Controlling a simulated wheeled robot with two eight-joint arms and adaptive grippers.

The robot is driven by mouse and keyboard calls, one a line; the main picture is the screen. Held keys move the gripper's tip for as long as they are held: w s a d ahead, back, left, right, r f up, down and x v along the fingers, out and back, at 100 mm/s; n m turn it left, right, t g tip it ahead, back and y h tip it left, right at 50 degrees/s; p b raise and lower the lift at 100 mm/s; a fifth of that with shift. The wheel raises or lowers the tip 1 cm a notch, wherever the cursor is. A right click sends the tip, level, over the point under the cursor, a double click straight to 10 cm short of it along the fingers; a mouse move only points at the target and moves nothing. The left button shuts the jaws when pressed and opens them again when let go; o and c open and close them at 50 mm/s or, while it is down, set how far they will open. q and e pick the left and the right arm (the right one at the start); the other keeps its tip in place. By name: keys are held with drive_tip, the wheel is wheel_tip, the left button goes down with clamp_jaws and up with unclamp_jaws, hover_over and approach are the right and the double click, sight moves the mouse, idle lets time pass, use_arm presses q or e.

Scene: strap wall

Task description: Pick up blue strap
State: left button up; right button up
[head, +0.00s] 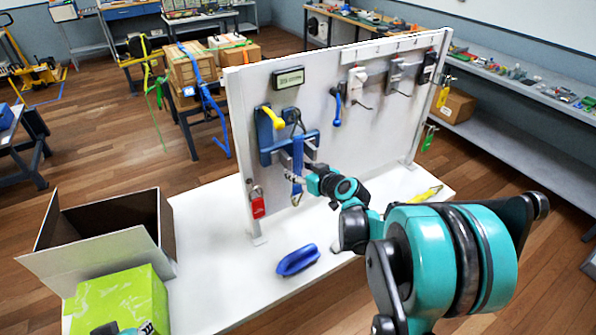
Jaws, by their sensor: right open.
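A blue strap (298,158) hangs from a blue bracket (268,140) on the upright white panel, with a metal hook (296,199) at its lower end. My right gripper (298,168) reaches in from the right and is at the hanging strap, close to the panel. It is open; its fingers are small in the picture, and I cannot tell whether they touch the strap. A blue oval item (298,260) lies on the white table in front of the panel. Only a bit of my left arm shows at the bottom left; its gripper is out of view.
The white table (215,260) has free room left of the panel (330,130). A red padlock tag (257,205) hangs low on the panel. A yellow item (428,193) lies at the right. An open box (105,235) and a green box (120,300) stand at the left.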

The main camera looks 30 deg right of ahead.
drive_tip(key=shift+w+a+f, duration=0.1)
drive_tip(key=shift+w+f, duration=0.2)
drive_tip(key=shift+w, duration=0.35)
clamp_jaws()
drive_tip(key=shift+r, duration=0.15)
